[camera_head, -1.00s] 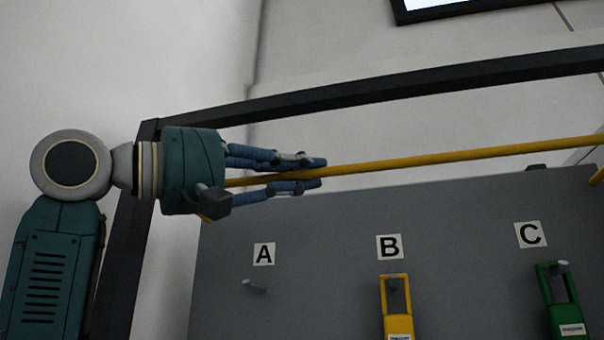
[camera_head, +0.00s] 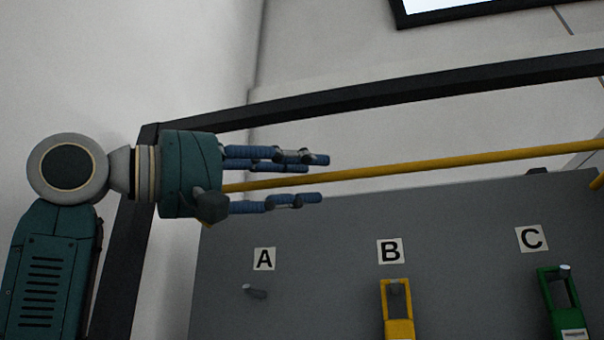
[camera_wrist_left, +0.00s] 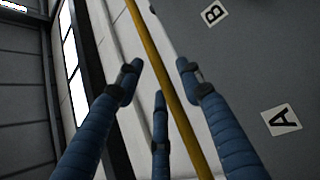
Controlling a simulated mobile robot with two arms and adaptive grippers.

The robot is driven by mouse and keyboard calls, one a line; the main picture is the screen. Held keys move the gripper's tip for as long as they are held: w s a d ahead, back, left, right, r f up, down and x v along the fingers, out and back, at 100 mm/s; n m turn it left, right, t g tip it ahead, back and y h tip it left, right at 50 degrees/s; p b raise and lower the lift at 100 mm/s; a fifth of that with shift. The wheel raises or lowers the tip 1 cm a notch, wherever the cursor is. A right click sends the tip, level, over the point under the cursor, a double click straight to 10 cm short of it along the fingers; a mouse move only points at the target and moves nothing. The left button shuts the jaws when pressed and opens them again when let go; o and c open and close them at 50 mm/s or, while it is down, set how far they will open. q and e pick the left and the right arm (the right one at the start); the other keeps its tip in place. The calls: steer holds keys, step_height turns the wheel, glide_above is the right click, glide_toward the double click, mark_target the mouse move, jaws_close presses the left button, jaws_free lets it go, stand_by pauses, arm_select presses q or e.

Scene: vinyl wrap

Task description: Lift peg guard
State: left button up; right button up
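The peg guard is a long yellow bar (camera_head: 430,165) running across the front of the grey board, above the pegs. My left gripper (camera_head: 318,178) is at the bar's left end with its blue fingers spread, some above the bar and one below. The fingers stand apart from the bar. In the left wrist view the yellow bar (camera_wrist_left: 165,75) passes between the open fingers (camera_wrist_left: 160,82) without visible contact. My right gripper is in neither view.
The grey board (camera_head: 320,240) carries labels A (camera_head: 264,259), B (camera_head: 390,251) and C (camera_head: 531,239). Peg A (camera_head: 255,291) is bare. A yellow tool (camera_head: 398,325) hangs at B and a green one (camera_head: 558,290) at C. A dark frame (camera_head: 400,92) runs above.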

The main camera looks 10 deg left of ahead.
arm_select(q)
steer(key=v, duration=1.1)
steer(key=shift+s+a, duration=0.2)
steer(key=shift+a, duration=0.05)
steer(key=shift+f, duration=0.1)
